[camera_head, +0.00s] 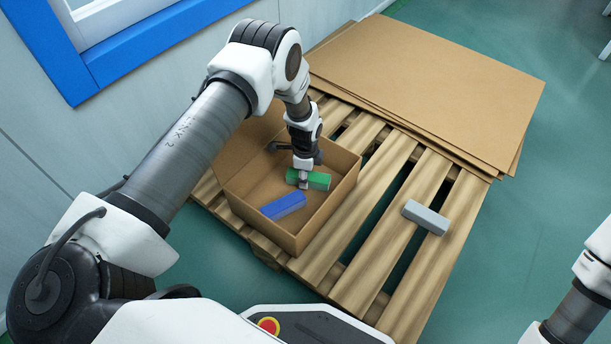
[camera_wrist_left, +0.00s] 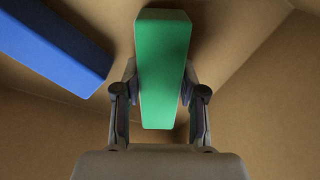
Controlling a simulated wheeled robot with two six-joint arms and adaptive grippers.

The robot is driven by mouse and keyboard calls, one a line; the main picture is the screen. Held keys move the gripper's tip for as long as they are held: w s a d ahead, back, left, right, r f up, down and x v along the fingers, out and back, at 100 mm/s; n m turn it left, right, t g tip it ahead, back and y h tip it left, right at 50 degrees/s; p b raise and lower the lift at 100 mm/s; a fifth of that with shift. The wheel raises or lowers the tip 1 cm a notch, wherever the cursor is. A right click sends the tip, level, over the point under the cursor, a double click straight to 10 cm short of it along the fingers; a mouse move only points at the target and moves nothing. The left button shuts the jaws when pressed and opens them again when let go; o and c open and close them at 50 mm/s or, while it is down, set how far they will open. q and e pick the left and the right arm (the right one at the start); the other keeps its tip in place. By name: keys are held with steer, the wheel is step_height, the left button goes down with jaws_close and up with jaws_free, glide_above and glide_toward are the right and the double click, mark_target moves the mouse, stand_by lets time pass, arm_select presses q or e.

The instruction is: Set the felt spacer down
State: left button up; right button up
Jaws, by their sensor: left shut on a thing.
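A green block (camera_head: 320,181), which I take to be the felt spacer, is inside the open cardboard box (camera_head: 326,217). My left gripper (camera_head: 304,181) reaches down into the box and is shut on this block. In the left wrist view the green block (camera_wrist_left: 162,70) sits between the two fingers (camera_wrist_left: 160,92), its long side pointing away from the palm. I cannot tell whether its underside touches the box floor. My right gripper is out of view; only part of that arm shows at the lower right.
A blue block (camera_head: 284,206) lies in the box beside the green one, apart from it; it also shows in the wrist view (camera_wrist_left: 48,45). A grey block (camera_head: 426,217) lies on the wooden pallet (camera_head: 468,208). Cardboard sheets (camera_head: 430,85) cover the pallet's far end. The box walls surround my left gripper.

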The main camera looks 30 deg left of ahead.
arm_select(q)
steer(key=o, duration=0.8)
steer(key=shift+o, duration=0.2)
steer(key=shift+r, duration=0.1)
step_height(320, 180, up, 12)
steer(key=p, duration=0.5)
steer(key=shift+p, duration=0.4)
